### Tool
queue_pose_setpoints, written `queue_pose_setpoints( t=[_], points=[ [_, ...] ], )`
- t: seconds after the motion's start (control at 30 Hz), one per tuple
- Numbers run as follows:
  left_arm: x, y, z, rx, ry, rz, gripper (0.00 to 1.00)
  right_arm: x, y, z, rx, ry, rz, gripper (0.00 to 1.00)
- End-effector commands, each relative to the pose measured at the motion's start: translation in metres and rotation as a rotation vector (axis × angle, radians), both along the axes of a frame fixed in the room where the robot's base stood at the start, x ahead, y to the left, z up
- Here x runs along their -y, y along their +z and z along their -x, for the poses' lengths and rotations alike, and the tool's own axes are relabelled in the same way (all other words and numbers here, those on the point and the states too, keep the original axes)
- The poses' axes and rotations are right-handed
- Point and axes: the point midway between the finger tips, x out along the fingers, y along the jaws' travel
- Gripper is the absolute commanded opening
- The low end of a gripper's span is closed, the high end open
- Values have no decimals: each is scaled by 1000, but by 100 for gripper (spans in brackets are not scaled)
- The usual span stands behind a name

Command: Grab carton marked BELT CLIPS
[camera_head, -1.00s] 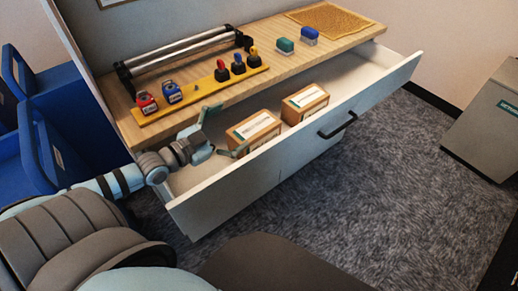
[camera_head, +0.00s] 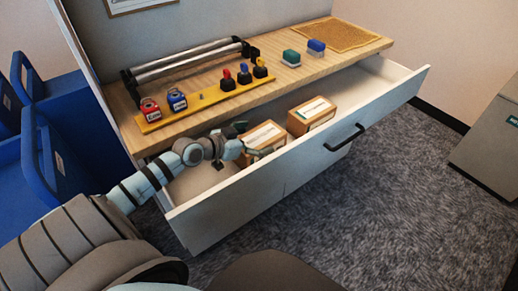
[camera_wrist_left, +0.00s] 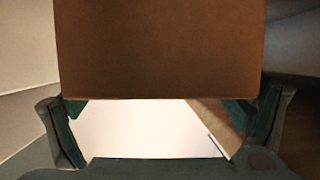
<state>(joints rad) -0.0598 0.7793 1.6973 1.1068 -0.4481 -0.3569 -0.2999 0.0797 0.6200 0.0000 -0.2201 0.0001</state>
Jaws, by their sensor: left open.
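Two brown cardboard cartons with white labels stand in the open drawer: a left carton (camera_head: 270,138) and a right carton (camera_head: 312,114). Their label print is too small to read, so I cannot tell which is marked BELT CLIPS. My left gripper (camera_head: 245,140) is open at the near left end of the left carton, with a finger toward either side. In the left wrist view a plain brown carton face (camera_wrist_left: 160,50) fills the upper middle, between the open fingers of my left gripper (camera_wrist_left: 170,108). Contact cannot be told. My right gripper is not in view.
The white drawer (camera_head: 250,192) has a front wall with a black handle (camera_head: 345,138). The wooden top above holds a yellow strip (camera_head: 200,100) with several stamps, a roller frame (camera_head: 190,62) and a cork mat (camera_head: 335,34). Blue bins (camera_head: 60,165) stand left.

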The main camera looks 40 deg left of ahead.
Motion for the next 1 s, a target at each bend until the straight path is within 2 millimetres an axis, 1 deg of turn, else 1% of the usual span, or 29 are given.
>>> queue_pose_setpoints(
  t=[0.03, 0.2, 0.23, 0.63, 0.87, 1.0],
  points=[
    [1, -3, -3, 2, 1, 2, 94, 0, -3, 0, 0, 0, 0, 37],
    [1, -2, -3, -1, 0, 0, 94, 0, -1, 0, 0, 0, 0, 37],
    [1, -2, -3, -1, 0, 0, 91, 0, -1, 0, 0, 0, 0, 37],
    [1, -3, -3, -1, 1, 2, 27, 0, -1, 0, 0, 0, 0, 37],
    [1, -2, -3, -1, 1, 2, 26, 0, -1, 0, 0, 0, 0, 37],
    [1, 8, -3, -1, 0, 1, 26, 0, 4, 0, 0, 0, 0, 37]
  ],
)
